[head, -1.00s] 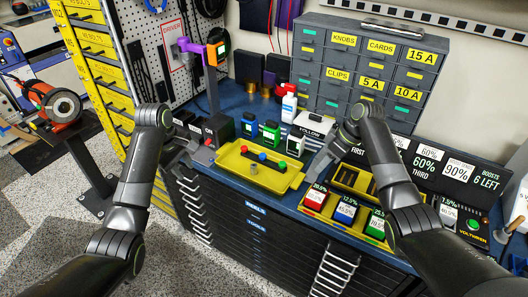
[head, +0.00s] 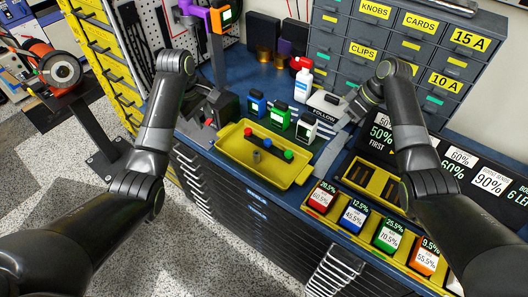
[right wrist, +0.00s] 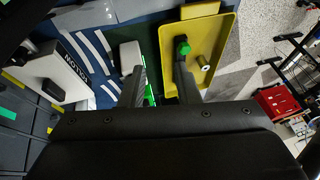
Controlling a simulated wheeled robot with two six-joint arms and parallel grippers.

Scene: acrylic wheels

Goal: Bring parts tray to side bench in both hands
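The yellow parts tray (head: 236,153) lies on the blue bench top near its front edge. In it are a dark bar with blue, red and green knobs (head: 268,149) and a small grey cylinder (head: 257,157).
Blue, green and white-labelled devices (head: 280,118) stand right behind the tray. A yellow rack of coloured price-tagged blocks (head: 353,213) is to the right. Drawer cabinets (head: 400,50) fill the back.

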